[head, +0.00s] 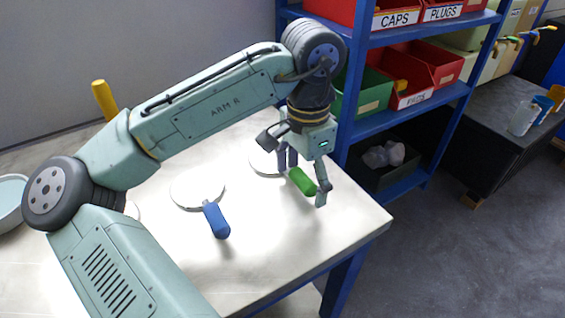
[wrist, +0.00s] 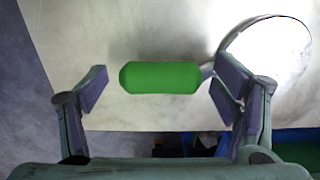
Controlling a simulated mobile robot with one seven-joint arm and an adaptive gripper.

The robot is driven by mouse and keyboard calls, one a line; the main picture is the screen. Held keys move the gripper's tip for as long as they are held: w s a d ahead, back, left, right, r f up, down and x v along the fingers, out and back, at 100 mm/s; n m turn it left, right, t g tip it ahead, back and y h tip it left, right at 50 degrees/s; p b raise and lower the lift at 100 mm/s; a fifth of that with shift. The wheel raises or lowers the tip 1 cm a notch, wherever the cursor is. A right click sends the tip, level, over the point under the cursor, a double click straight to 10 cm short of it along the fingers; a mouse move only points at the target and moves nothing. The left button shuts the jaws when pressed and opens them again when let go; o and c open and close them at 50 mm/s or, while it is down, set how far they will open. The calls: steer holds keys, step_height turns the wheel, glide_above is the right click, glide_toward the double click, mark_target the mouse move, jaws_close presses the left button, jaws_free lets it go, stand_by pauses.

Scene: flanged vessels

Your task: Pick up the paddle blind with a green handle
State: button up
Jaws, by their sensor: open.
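The paddle blind with a green handle lies on the white table (head: 265,235). Its green handle (head: 302,180) points toward the table's right front, and its pale disc (head: 265,162) is partly hidden behind my gripper. In the wrist view the green handle (wrist: 160,78) lies crosswise between the fingers, with the bright disc (wrist: 268,55) to the right. My gripper (head: 306,190) is open, its fingers spread beyond the two ends of the handle. I see no finger touching the handle.
A second paddle blind with a blue handle (head: 216,220) lies on the table to the left. A yellow handle (head: 104,99) shows behind my arm. A blue shelf rack (head: 350,85) with red bins stands close behind the table's right side.

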steer(key=shift+c, duration=0.4)
steer(key=c, duration=1.8)
